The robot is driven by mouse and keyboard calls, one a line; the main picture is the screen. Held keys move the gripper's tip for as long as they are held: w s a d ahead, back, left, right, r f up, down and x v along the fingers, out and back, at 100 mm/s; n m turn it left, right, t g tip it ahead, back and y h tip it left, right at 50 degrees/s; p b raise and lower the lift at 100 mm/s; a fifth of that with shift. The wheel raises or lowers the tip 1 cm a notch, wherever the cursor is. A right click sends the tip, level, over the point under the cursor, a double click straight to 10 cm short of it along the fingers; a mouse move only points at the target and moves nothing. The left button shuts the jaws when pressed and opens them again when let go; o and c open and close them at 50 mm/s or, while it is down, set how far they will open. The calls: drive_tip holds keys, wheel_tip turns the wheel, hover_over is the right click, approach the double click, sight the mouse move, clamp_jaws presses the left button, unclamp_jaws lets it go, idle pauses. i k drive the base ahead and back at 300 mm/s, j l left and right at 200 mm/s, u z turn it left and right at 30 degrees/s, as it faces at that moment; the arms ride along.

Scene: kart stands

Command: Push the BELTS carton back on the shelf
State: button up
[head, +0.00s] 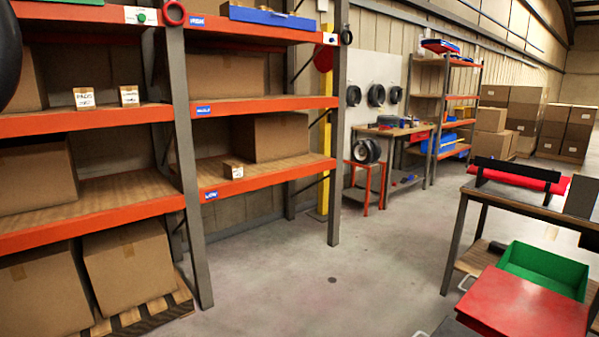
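I cannot make out the word BELTS on any carton. A small carton (233,170) with a white label stands near the front edge of the right bay's lower orange shelf (270,175); its label is too small to read. Two more small labelled cartons stand at the front edge of the left bay's middle shelf (35,123): one appears to read PADS (84,98), and the other carton (129,96) is not legible. My gripper is not in view.
Large plain cartons (268,138) stand on the shelves, and others (128,262) sit on a pallet below. Open floor (330,275) lies before the rack. At right are a workbench (530,207), a green bin (545,265) and a red-topped surface (525,305).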

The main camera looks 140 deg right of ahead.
sight(233, 170)
drive_tip(key=z, duration=1.05)
drive_tip(key=k+z, duration=0.1)
drive_tip(key=z, duration=2)
drive_tip(key=k+l+z, duration=0.1)
drive_tip(key=z, duration=0.95)
drive_tip(key=i+j, duration=0.1)
drive_tip(key=i, duration=0.35)
drive_tip(key=i+j+z, duration=0.1)
drive_tip(key=i, duration=0.4)
drive_tip(key=i+j, duration=0.1)
drive_tip(key=i, duration=0.35)
drive_tip(key=i+j+z, duration=0.15)
drive_tip(key=i, duration=0.35)
drive_tip(key=i+j, duration=0.2)
drive_tip(key=i, duration=0.25)
